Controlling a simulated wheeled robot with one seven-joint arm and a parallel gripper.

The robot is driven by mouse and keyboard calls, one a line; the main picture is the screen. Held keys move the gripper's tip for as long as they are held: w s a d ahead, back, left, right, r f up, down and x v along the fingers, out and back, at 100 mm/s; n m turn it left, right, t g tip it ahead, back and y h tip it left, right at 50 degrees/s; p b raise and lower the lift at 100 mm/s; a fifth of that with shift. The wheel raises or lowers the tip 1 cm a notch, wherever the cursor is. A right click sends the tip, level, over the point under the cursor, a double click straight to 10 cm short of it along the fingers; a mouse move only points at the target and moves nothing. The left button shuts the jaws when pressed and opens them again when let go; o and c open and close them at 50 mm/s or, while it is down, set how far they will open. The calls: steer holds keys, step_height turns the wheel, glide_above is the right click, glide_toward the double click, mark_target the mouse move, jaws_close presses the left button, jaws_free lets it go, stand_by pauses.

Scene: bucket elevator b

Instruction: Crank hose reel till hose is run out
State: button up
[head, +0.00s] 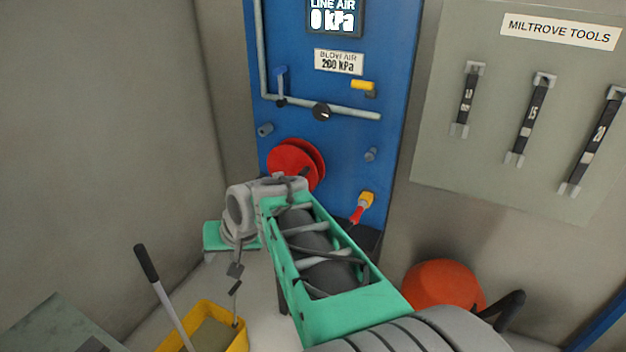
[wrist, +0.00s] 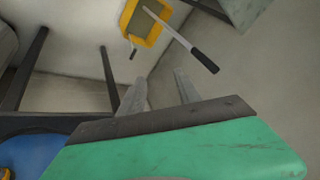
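The red hose reel (head: 290,160) is mounted on the blue panel (head: 330,150) in the head view. My arm covers its lower part, and I cannot make out a crank handle or the hose. My gripper (head: 236,279) hangs below and left of the reel, pointing down, apart from it. In the wrist view my gripper (wrist: 157,78) has its two grey fingers spread with nothing between them. A red and yellow nozzle-like piece (head: 361,207) sits low on the panel, right of the reel. The reel is not seen in the wrist view.
An orange round object (head: 443,284) is at lower right. A tool board (head: 450,165) hangs right. The display (head: 334,16) reads 0 kPa.

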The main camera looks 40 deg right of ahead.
steer(key=w+d+m+t+b, duration=0.1)
steer(key=w+d+m+t, duration=0.2)
steer(key=d, duration=0.5)
steer(key=m+t+h+b, duration=0.25)
steer(key=m+t, duration=0.25)
steer(key=m, duration=0.4)
glide_toward(305, 174)
steer(key=x, duration=1)
steer(key=shift+w+f, duration=0.1)
steer(key=shift+w, duration=0.05)
steer(key=shift+w+d+f, duration=0.1)
steer(key=shift+w, duration=0.25)
jaws_close()
